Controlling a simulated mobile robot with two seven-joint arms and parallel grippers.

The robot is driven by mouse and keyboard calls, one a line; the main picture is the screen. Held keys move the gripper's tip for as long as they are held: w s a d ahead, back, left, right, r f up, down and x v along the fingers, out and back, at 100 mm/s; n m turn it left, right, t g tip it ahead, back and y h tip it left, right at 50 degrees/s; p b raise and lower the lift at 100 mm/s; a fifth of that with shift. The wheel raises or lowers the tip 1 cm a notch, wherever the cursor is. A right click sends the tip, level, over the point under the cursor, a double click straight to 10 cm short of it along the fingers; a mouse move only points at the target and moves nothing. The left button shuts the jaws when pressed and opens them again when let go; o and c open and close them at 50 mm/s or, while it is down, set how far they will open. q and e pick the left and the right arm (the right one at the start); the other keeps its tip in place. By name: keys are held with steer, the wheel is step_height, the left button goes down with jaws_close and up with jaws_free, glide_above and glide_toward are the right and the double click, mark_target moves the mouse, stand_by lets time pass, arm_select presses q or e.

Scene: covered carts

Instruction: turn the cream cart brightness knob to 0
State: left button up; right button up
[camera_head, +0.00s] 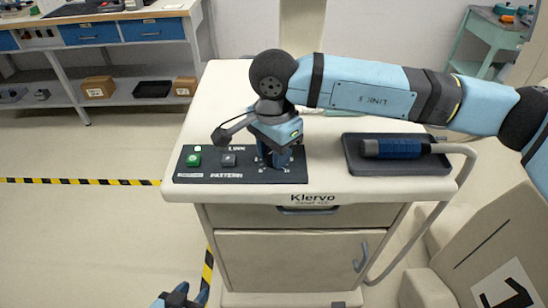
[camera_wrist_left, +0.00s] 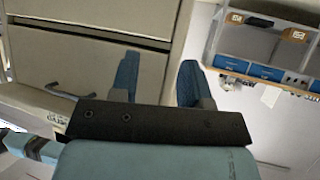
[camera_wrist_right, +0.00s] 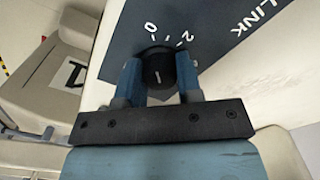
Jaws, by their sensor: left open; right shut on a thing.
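The cream cart (camera_head: 225,100) stands ahead of me with a dark control panel (camera_head: 215,173) at its front left. My right gripper (camera_head: 274,160) points down at the panel's right end and hides most of the knob there. In the right wrist view, the black round knob (camera_wrist_right: 157,68) sits between the two blue fingers of my right gripper (camera_wrist_right: 158,80), which is shut on it. White numbers including 0 and 2 show beside the knob. A short white mark is on its face; which number it indicates is unclear. My left gripper (camera_head: 178,297) is open and empty, low in front of the cart.
The panel also has a lit green button (camera_head: 193,160) and a dark pattern knob (camera_head: 228,160). A dark tray (camera_head: 352,165) with a blue-handled tool (camera_head: 392,148) lies on the cart's right. A workbench (camera_head: 150,15) stands back left. The left floor is clear.

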arm_select(q)
steer(key=shift+d+f, duration=0.1)
steer(key=shift+d+r, duration=0.1)
steer(key=shift+r, duration=0.2)
arm_select(e)
steer(key=shift+r+n, duration=0.1)
steer(key=shift+n, duration=0.2)
steer(key=o, duration=0.9)
arm_select(q)
steer(key=shift+f, duration=0.3)
arm_select(e)
steer(key=shift+o, duration=0.2)
arm_select(q)
steer(key=shift+r, duration=0.15)
arm_select(e)
step_height(320, 180, up, 14)
arm_select(q)
steer(key=shift+s, duration=0.1)
